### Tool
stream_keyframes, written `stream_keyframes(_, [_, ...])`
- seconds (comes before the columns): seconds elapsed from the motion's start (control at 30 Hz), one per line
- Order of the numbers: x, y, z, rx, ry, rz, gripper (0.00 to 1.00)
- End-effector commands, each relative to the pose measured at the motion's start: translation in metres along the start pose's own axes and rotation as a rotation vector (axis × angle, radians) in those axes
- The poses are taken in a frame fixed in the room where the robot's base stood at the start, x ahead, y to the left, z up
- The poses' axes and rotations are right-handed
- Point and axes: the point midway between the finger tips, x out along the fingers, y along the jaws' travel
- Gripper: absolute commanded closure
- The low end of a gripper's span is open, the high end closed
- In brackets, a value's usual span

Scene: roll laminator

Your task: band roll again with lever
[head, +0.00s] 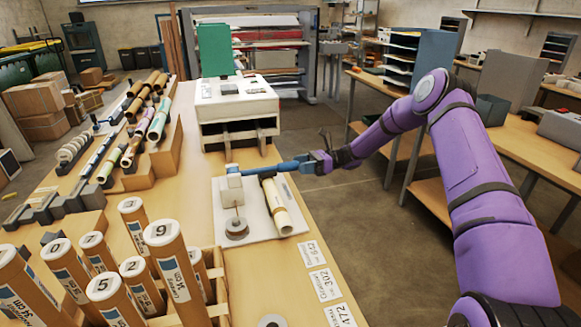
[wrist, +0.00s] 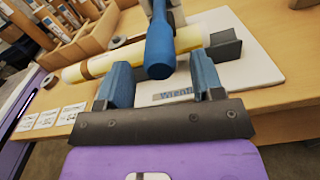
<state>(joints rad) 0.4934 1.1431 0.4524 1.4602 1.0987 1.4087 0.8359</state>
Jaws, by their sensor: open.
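The white banding device (head: 232,192) stands on a pale base plate (head: 250,222). Its blue lever (head: 283,167) sticks out to the right, toward my gripper (head: 314,162). In the wrist view the lever's rounded blue handle (wrist: 160,45) appears between the two blue fingers of my gripper (wrist: 160,72). The fingers are open, with gaps on both sides of the handle. A cream paper roll (head: 276,206) lies on the plate beside the device. The wrist view shows this roll (wrist: 130,56) behind the handle, with a brown band near its left end. A dark grey support (wrist: 225,45) sits at its right end.
A wooden crate (head: 222,286) of numbered tubes stands at the front left. Several label cards (head: 325,284) lie along the table's right edge. A white machine (head: 236,101) stands behind. The floor to the right is clear.

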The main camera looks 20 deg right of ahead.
Motion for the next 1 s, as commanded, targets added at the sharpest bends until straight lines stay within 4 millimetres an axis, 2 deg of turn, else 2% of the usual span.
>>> stream_keyframes(0.1, [0.019, 0.001, 0.0, 0.001, -0.001, 0.002, 0.39])
stream_keyframes(0.3, [0.038, 0.0, 0.0, 0.001, 0.0, 0.002, 0.39])
stream_keyframes(0.67, [0.042, 0.0, 0.0, 0.0, 0.0, 0.0, 0.39])
stream_keyframes(0.93, [0.042, 0.0, 0.0, 0.0, 0.0, 0.0, 0.99])
stream_keyframes(1.0, [0.042, 0.0, 0.0, 0.0, 0.0, 0.0, 1.0])
